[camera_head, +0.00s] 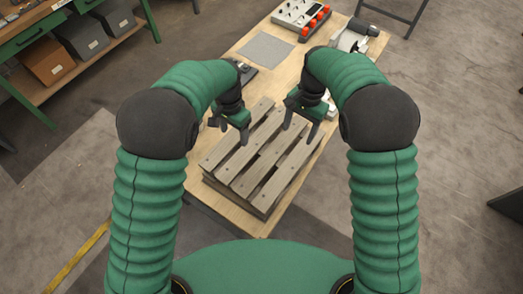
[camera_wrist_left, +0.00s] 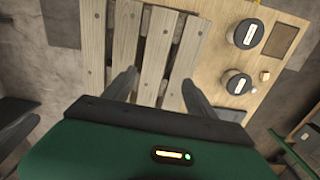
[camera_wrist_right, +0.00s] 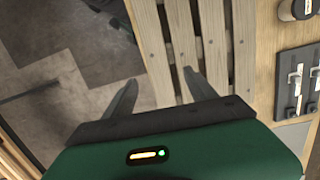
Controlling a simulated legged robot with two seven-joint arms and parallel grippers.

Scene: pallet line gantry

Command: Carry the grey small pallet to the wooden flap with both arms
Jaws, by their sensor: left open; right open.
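The small pallet (camera_head: 250,178) is grey-brown wood with several slats and lies flat on a light wooden table (camera_head: 232,213). My left gripper (camera_head: 233,133) is open over its left side. In the left wrist view its slats (camera_wrist_left: 94,45) run between and beyond the open fingers (camera_wrist_left: 160,93). My right gripper (camera_head: 300,128) is open over its right side. In the right wrist view the fingers (camera_wrist_right: 161,92) straddle the edge slat (camera_wrist_right: 151,50) as seen from above. Both grippers look empty, and I cannot tell whether any finger touches the wood. I cannot make out a separate wooden flap.
A grey square mat (camera_head: 266,49) and a control box with red knobs (camera_head: 302,17) are at the table's far end. Two dark canisters (camera_wrist_left: 247,34) (camera_wrist_left: 237,82) stand beside the pallet. A green-framed bench with bins (camera_head: 48,62) is at upper left.

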